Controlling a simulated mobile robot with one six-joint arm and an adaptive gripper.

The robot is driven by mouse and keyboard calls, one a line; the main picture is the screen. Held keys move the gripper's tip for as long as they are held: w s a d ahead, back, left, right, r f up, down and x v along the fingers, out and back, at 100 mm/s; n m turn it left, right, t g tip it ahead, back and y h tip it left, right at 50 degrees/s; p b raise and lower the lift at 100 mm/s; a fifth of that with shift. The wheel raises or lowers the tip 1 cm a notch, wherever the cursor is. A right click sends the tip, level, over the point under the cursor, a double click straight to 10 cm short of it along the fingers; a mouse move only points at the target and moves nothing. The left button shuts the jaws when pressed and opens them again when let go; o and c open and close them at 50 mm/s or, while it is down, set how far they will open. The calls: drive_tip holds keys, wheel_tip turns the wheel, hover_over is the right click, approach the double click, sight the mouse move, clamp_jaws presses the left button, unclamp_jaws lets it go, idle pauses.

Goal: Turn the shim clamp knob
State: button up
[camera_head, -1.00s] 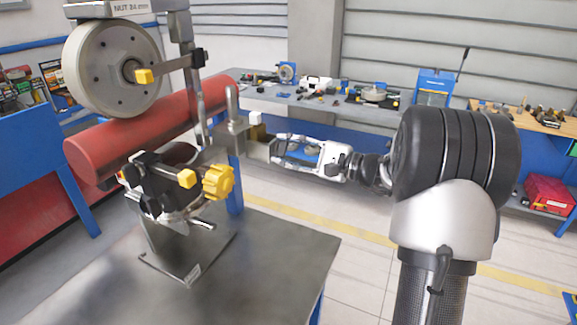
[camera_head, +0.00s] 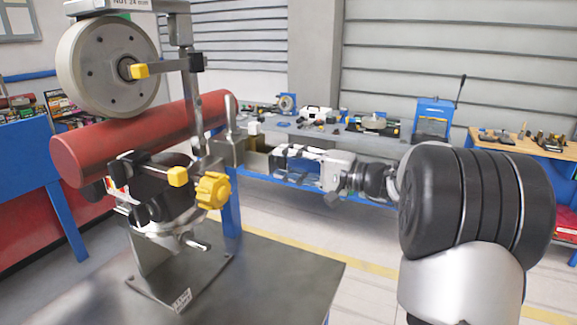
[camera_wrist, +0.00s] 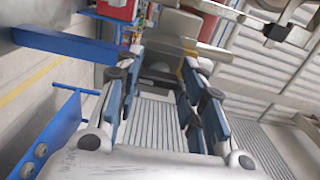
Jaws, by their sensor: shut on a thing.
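The coaster wheel fixture stands on a dark metal table (camera_head: 285,265). My gripper (camera_head: 268,162) comes in from the right, at the fixture's right side. It is shut on a grey metal part (camera_head: 252,160) beside the upright metal pin (camera_head: 230,115). I cannot tell whether this grey part is the shim clamp knob. In the wrist view the gripper's fingers (camera_wrist: 158,75) stand on both sides of a grey piece (camera_wrist: 160,58), whose far end is hidden.
A tool-covered bench (camera_head: 310,125) stands behind my gripper. Open floor (camera_head: 365,290) lies right of the table.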

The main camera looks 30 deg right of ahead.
idle(0.4)
drive_tip(key=o, duration=1.1)
drive_tip(key=shift+s+d, duration=0.1)
drive_tip(key=v, duration=1.1)
drive_tip(key=shift+s+d, duration=0.25)
drive_tip(key=shift+s, duration=0.05)
